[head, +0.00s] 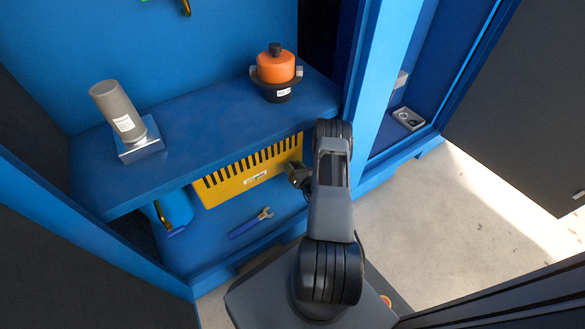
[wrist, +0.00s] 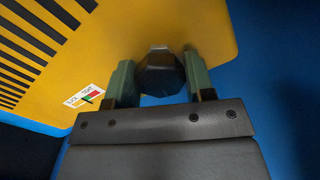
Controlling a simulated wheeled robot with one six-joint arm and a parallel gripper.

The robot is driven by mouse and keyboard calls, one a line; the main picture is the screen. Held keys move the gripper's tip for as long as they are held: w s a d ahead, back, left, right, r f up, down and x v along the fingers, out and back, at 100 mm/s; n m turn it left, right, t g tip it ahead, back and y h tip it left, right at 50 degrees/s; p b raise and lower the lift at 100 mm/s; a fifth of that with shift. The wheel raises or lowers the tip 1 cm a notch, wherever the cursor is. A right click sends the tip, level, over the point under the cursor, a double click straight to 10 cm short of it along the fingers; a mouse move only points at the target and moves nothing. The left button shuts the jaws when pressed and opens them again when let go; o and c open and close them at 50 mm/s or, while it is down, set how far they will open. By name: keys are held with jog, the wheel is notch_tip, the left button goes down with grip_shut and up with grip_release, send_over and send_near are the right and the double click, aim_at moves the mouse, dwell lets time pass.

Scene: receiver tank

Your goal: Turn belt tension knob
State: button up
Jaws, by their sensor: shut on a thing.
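The belt tension knob (wrist: 160,72) is a dark, faceted knob at the edge of the yellow slotted guard in the wrist view. My gripper (wrist: 158,82) has one greenish finger on each side of it and is shut on it. The yellow guard (head: 250,175) stands under the blue shelf in the head view, with a row of dark slots. A white label with red and green marks (wrist: 85,97) is on the guard, left of my gripper. In the head view my gripper (head: 299,176) is at the guard's right end, and my arm hides most of the knob.
A blue shelf (head: 200,150) lies above the guard, carrying a grey cylinder (head: 118,106) and an orange-topped canister (head: 276,68). A blue-handled wrench (head: 250,224) lies on the lower floor. A blue post (head: 378,80) stands right of my arm. Pale floor is clear at right.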

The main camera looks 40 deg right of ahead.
jog(key=shift+a+m, duration=0.1)
jog(key=shift+m, duration=0.9)
jog(key=o, duration=0.9)
